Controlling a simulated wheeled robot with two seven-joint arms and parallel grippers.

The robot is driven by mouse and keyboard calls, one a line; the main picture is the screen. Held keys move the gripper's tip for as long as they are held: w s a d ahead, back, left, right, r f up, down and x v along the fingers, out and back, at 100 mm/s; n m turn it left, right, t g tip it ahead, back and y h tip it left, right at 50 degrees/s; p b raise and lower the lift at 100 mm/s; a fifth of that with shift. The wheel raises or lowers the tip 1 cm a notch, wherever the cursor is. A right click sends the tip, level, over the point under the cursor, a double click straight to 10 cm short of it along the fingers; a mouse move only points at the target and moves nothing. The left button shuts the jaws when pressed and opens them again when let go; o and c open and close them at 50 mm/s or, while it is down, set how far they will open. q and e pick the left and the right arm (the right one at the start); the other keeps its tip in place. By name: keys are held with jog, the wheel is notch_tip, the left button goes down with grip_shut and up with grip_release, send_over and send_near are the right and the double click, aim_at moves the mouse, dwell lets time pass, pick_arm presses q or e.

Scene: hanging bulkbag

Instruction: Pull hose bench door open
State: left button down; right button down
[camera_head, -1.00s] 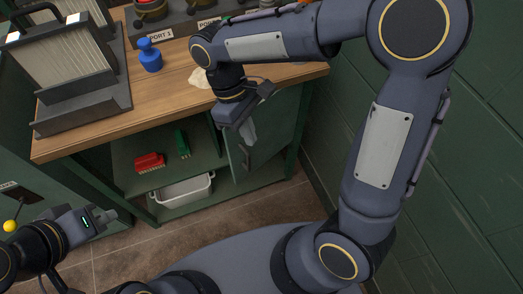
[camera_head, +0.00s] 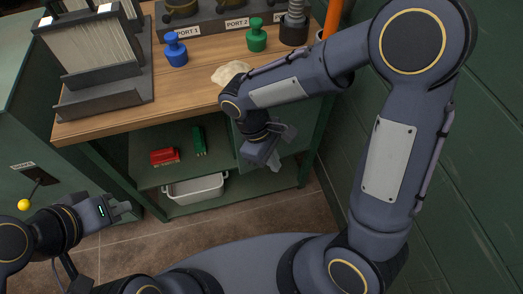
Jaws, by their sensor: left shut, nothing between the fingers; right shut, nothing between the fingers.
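The wooden-topped green bench (camera_head: 190,100) has its lower compartment partly uncovered, showing a green shelf. The bench door (camera_head: 292,142) is a dark green panel at the right of this opening, standing partly open. My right gripper (camera_head: 274,164) points down in front of the door, shut with nothing held. It and its wrist hide part of the door, and I cannot see the handle or tell whether the fingers touch the panel. My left gripper (camera_head: 122,207) is shut and empty at the lower left, apart from the bench.
Red (camera_head: 165,156) and green (camera_head: 199,140) brushes lie on the shelf, with a white bin (camera_head: 195,188) below. Blue (camera_head: 175,49) and green (camera_head: 257,36) plugs and a pale cloth (camera_head: 232,73) sit on top. A green wall (camera_head: 470,180) bounds the right side.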

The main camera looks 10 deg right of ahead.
jog(key=shift+s+d, duration=0.4)
jog(key=shift+d, duration=0.05)
dwell(1.5)
